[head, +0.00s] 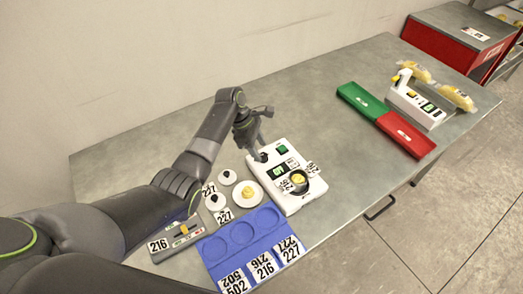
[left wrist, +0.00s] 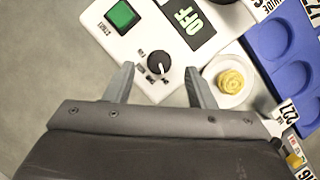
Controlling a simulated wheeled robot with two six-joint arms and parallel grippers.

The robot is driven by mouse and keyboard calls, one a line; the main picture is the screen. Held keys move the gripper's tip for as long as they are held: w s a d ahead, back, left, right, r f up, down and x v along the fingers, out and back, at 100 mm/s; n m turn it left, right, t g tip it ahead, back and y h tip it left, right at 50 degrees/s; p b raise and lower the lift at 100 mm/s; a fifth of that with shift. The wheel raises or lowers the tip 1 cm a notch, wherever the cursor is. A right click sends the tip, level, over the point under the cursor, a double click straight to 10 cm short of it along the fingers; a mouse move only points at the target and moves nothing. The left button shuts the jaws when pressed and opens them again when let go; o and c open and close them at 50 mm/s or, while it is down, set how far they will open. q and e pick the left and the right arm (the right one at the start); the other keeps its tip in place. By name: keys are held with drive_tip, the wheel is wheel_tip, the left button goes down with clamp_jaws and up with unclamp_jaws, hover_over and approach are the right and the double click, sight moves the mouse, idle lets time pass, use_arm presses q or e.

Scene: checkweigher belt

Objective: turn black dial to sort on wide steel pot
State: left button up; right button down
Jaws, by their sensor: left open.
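The black dial (left wrist: 158,63) is a small round knob with a white pointer line on the white checkweigher unit (left wrist: 146,82). In the left wrist view it sits between the two fingertips of my open left gripper (left wrist: 159,70), with gaps on both sides. The pointer slants toward the lower right of that view; the labels around it are too small to read. In the head view my left gripper (head: 259,155) is at the unit's upper left corner and largely hides the dial. A dark round pan or pot (head: 314,190) with yellow contents sits on the unit. My right gripper is not in view.
A white plate (left wrist: 214,95) with a yellow item lies close by. A blue tray (head: 267,218), green bin (head: 362,103) and red bin (head: 407,136) are on the table.

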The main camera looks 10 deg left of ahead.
sight(263, 157)
use_arm(q)
drive_tip(key=shift+d+f, duration=0.3)
drive_tip(key=shift+f, duration=0.3)
drive_tip(key=shift+d+f, duration=0.1)
drive_tip(key=shift+f, duration=0.2)
drive_tip(key=shift+d+f, duration=0.15)
drive_tip(key=shift+f, duration=0.25)
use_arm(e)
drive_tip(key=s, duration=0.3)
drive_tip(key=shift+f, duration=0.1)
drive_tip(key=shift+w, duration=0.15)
use_arm(q)
drive_tip(key=shift+c, duration=1)
drive_tip(key=c, duration=0.8)
drive_tip(key=shift+o, duration=0.2)
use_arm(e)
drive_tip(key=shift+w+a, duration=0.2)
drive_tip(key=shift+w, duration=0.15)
